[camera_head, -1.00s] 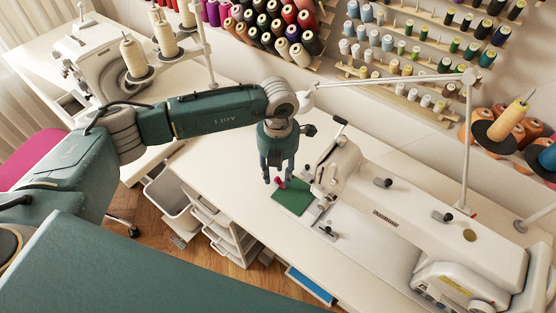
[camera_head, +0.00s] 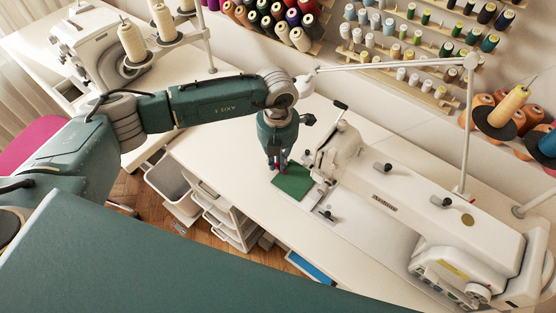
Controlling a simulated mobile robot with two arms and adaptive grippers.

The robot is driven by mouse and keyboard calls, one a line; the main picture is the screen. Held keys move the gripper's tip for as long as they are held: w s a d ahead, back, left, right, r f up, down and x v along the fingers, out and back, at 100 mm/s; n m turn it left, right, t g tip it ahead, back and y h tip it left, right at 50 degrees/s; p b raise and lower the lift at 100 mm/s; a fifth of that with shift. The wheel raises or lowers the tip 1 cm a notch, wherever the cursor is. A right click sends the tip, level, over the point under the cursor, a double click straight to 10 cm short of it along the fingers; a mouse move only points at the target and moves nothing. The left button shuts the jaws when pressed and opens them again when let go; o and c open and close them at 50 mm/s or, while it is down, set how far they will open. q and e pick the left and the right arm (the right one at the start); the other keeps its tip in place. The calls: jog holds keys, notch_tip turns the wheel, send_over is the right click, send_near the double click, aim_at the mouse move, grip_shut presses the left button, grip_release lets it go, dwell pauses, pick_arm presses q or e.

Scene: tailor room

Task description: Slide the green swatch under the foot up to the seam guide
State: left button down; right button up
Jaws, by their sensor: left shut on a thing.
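The green swatch (camera_head: 292,184) lies flat on the bed of the white sewing machine (camera_head: 420,210), in front and to the left of its needle head. My left gripper (camera_head: 279,168) points down at the swatch's far left edge. The presser foot is hidden or too small to make out under the machine head (camera_head: 325,165). I cannot make out the seam guide for certain. My right gripper is not in view.
The white table (camera_head: 215,145) is clear left of the swatch. A thread stand with a jointed rod (camera_head: 466,130) rises behind the machine. Another machine (camera_head: 100,50) stands at the back left. Drawers and a bin (camera_head: 172,182) sit below the table's front edge.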

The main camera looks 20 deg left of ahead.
aim_at(288, 174)
pick_arm(q)
jog(key=shift+d, duration=0.1)
dwell(0.3)
jog(key=shift+s+d, duration=0.35)
jog(key=shift+d, duration=0.45)
jog(key=shift+s+d, duration=0.3)
jog(key=shift+d, duration=0.5)
jog(key=c, duration=1.6)
grip_release()
jog(key=shift+c, duration=0.2)
jog(key=shift+r, duration=0.1)
